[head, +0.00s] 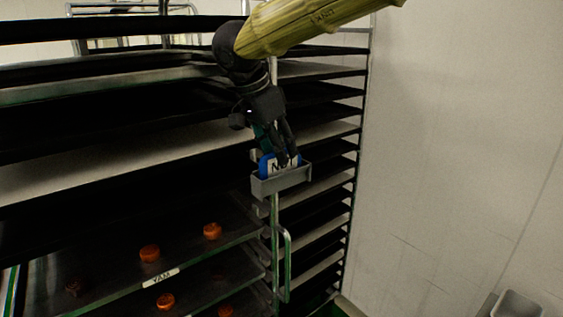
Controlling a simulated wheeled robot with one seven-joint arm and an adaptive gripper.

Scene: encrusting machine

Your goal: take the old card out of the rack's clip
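The old card (267,166) is blue with a white label. Its lettering is partly covered by my fingers. It stands upright in the grey clip (282,181), which is fixed to the rack's front post. The clip's front wall hides the card's lower edge. My gripper (284,157) comes down from above, with its dark fingers at the card's upper part. Whether the fingers are closed on the card cannot be made out.
The tall rack (274,215) holds several dark trays. Orange-brown pieces (150,253) sit on a lower tray, which has a white label (161,278) on its edge. A green-tinted metal handle (286,265) is below the clip. A pale wall (460,130) stands at right.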

